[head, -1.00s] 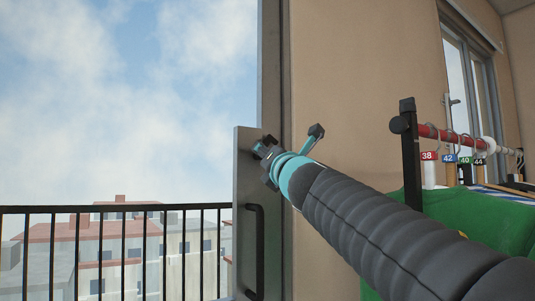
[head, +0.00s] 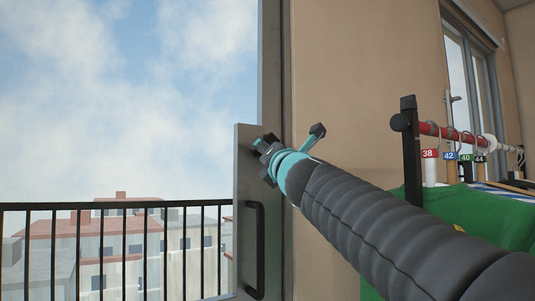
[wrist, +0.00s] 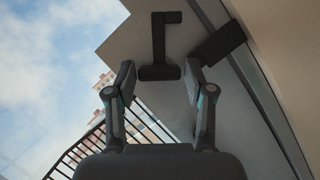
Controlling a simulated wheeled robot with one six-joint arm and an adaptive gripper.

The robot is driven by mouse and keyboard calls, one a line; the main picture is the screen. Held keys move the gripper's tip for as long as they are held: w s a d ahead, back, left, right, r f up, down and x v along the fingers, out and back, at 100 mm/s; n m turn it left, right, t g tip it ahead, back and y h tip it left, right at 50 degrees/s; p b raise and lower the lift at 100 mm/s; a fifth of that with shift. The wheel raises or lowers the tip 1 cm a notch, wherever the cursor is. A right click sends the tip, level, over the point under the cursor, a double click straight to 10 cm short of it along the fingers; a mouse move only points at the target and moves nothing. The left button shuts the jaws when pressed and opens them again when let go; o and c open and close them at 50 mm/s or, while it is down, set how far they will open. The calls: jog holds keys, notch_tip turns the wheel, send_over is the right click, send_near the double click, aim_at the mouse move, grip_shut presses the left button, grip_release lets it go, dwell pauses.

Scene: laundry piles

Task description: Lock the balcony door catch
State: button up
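The balcony door (head: 243,190) is a grey panel with a black pull handle (head: 257,255). In the head view my gripper (head: 264,144) is at the panel's upper part, beside the door frame, and largely hides the catch. In the wrist view the catch (wrist: 158,48) is a dark lever with a bent end on a short base, on the grey panel (wrist: 128,42). My gripper (wrist: 159,82) is open, its two fingers on either side of the catch's base. The right fingertip looks very close to the base; I cannot tell whether it touches. A dark block (wrist: 221,43) sits right of the catch near the frame.
A clothes rack (head: 411,150) with a red rail and green garments (head: 468,212) stands at the right, close to my arm. A black balcony railing (head: 105,206) runs along the left, with sky and buildings beyond. A beige wall (head: 360,80) is behind my arm.

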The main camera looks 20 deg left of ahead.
jog(key=shift+o, duration=0.5)
jog(key=shift+s+d+f, duration=0.15)
jog(key=shift+s+d, duration=0.15)
jog(key=shift+s, duration=0.1)
jog(key=s+d, duration=0.7)
jog(key=s, duration=0.3)
